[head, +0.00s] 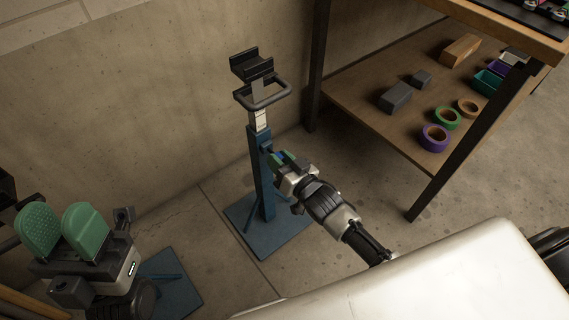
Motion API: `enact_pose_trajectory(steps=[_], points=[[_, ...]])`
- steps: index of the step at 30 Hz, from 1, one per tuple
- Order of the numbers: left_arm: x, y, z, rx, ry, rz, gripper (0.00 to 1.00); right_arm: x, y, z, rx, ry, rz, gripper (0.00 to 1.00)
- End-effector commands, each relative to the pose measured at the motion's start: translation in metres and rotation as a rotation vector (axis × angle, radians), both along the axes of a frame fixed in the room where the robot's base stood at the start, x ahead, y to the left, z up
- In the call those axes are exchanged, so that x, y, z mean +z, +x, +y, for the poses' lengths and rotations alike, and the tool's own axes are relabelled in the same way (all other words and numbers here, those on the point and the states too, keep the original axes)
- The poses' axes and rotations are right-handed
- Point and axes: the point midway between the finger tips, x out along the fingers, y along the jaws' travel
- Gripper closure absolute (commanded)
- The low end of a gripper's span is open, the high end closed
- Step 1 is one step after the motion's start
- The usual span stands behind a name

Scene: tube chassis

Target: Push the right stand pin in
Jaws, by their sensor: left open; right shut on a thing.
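The right stand (263,185) is upright, with a blue post on a flat blue base and a dark cradle (251,66) above a looped handle. My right gripper (283,158) reaches in from the lower right to the upper part of the blue post. Its green fingers are shut on the stand pin, of which only a small blue bit shows between them. How deep the pin sits in the post cannot be told. My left gripper (61,232) is at the far left, open and empty, its two green finger pads apart.
Another blue base (172,282) shows at lower left, partly behind my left gripper. A wooden shelf unit (345,95) with tape rolls, blocks and bins stands at right. The concrete wall (150,110) is close behind the stand. A white surface (430,285) fills the lower right.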

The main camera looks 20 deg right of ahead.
Motion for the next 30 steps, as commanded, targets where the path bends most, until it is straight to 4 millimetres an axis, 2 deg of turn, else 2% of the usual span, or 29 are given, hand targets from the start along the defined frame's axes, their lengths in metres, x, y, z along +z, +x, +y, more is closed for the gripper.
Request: enact_pose_trajectory(steps=[4, 13, 14, 18, 19, 30], points=[[0.000, -0.002, 0.001, 0.000, -0.004, -0.012, 0.59, 0.000, 0.017, 0.006, 0.000, 0.000, -0.001, 1.00], [0.000, -0.003, 0.001, -0.001, -0.007, -0.021, 0.59, 0.001, 0.020, 0.007, -0.001, 0.000, -0.001, 1.00], [0.000, -0.003, 0.001, -0.001, -0.007, -0.020, 0.59, 0.001, 0.020, 0.007, -0.001, 0.000, -0.001, 0.71], [0.000, -0.003, 0.000, -0.002, -0.007, -0.019, 0.59, 0.001, 0.020, 0.007, -0.001, 0.000, -0.001, 0.49], [0.000, -0.003, 0.000, -0.002, -0.007, -0.019, 0.59, 0.001, 0.020, 0.007, -0.001, 0.000, -0.001, 0.46], [0.002, 0.000, 0.000, -0.001, -0.001, -0.004, 0.59, 0.001, 0.016, 0.006, 0.000, 0.000, 0.000, 0.46]])
